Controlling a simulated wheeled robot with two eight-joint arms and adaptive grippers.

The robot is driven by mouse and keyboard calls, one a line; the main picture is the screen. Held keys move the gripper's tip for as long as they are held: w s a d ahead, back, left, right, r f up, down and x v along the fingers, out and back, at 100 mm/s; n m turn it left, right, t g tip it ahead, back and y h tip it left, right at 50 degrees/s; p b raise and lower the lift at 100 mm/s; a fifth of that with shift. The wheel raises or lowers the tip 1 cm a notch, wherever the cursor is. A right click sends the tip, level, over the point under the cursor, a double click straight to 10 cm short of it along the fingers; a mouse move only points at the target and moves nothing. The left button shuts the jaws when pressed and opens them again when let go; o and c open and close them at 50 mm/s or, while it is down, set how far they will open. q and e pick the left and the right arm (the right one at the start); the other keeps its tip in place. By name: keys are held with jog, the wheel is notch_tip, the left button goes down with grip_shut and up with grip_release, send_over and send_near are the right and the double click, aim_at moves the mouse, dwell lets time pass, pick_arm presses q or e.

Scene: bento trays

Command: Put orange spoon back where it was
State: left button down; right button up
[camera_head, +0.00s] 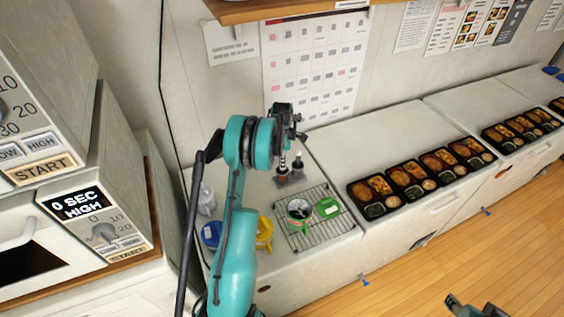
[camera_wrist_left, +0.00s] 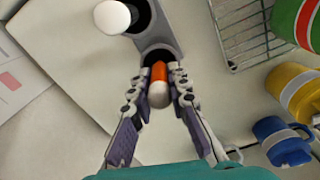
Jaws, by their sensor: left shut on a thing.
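The orange spoon (camera_wrist_left: 158,75), orange with a white end, stands between the fingers of my left gripper (camera_wrist_left: 160,82) in the left wrist view. The gripper is shut on it. The grey holder (camera_wrist_left: 155,38) has round openings, and the spoon's lower part lines up with the near one. I cannot tell how deep it sits. A white-topped utensil (camera_wrist_left: 112,17) stands in the other opening. In the head view, my left gripper (camera_head: 297,132) is above the holder (camera_head: 290,178) at the back of the counter. Part of my right arm shows at the bottom right edge.
A wire rack (camera_head: 318,238) with a white-and-green cup (camera_head: 299,210) and a green container (camera_head: 327,207) stands in front of the holder. Yellow (camera_head: 264,232) and blue (camera_head: 211,234) cups stand left of it. Several black bento trays (camera_head: 375,209) line the counter to the right.

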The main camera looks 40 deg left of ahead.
pick_arm(q)
jog(key=shift+f, duration=0.15)
jog(key=c, duration=1.5)
grip_release()
jog(key=shift+o, duration=0.2)
